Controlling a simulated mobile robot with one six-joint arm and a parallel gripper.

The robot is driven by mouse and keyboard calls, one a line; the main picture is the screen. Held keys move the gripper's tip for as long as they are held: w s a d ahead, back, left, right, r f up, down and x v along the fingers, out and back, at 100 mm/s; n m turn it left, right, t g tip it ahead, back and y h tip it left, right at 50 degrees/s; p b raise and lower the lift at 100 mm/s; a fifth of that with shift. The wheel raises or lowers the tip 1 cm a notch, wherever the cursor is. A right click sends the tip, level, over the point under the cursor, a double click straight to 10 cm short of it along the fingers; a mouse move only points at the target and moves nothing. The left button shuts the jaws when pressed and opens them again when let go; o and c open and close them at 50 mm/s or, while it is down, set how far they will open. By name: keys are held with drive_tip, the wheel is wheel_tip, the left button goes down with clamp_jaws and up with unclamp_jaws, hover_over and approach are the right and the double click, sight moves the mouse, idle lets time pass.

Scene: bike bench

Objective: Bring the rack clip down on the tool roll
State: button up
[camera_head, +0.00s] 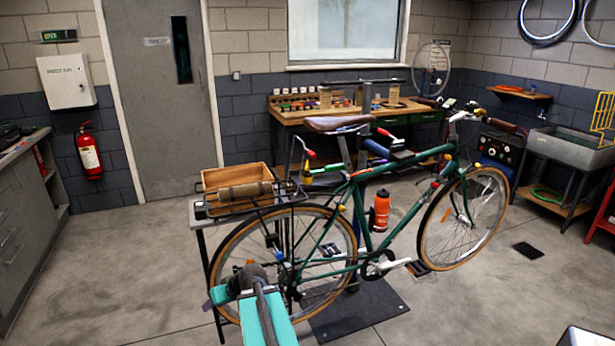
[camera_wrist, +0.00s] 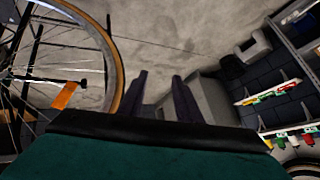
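The tool roll (camera_head: 245,191) is a tan-brown cylinder lying across the black rear rack (camera_head: 262,206) of the green bicycle in the head view. The rack clip (camera_head: 292,160) looks like a black wire frame with a red tip, standing raised at the saddle end of the rack, apart from the roll. My gripper (camera_wrist: 160,88) shows in the wrist view as two dark fingers spread apart with nothing between them. Neither roll nor clip shows in the wrist view.
A wooden box (camera_head: 225,177) stands just behind the roll. The saddle (camera_head: 338,123) is right of the clip. The rear wheel (camera_wrist: 112,50) with an orange reflector (camera_wrist: 64,95) is close on the left in the wrist view. Open floor (camera_head: 120,270) lies left of the bicycle.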

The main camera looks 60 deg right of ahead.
drive_tip(key=s+d+r+t+h, duration=0.1)
drive_tip(key=d+r+t+h, duration=0.1)
drive_tip(key=d+r, duration=0.8)
drive_tip(key=m+t+h+b, duration=0.3)
drive_tip(key=t+h+b, duration=0.1)
drive_tip(key=h, duration=0.6)
approach(315, 157)
drive_tip(key=x, duration=0.3)
drive_tip(key=shift+s, duration=0.2)
drive_tip(key=shift+w+d+r+p, duration=0.15)
drive_tip(key=shift+w+p, duration=0.1)
drive_tip(key=shift+p, duration=0.4)
drive_tip(key=shift+w+d+p, duration=0.3)
drive_tip(key=shift+w+p, duration=0.1)
drive_tip(key=shift+p, duration=0.4)
drive_tip(key=shift+p+x, duration=0.8)
drive_tip(key=shift+p, duration=0.25)
drive_tip(key=shift+f+p+x, duration=0.15)
drive_tip(key=shift+p+x, duration=0.65)
drive_tip(key=shift+x, duration=1.85)
drive_tip(key=shift+f+p+x, duration=0.15)
drive_tip(key=shift+p+x, duration=0.65)
drive_tip(key=shift+x, duration=1.9)
drive_tip(key=shift+c, duration=0.3)
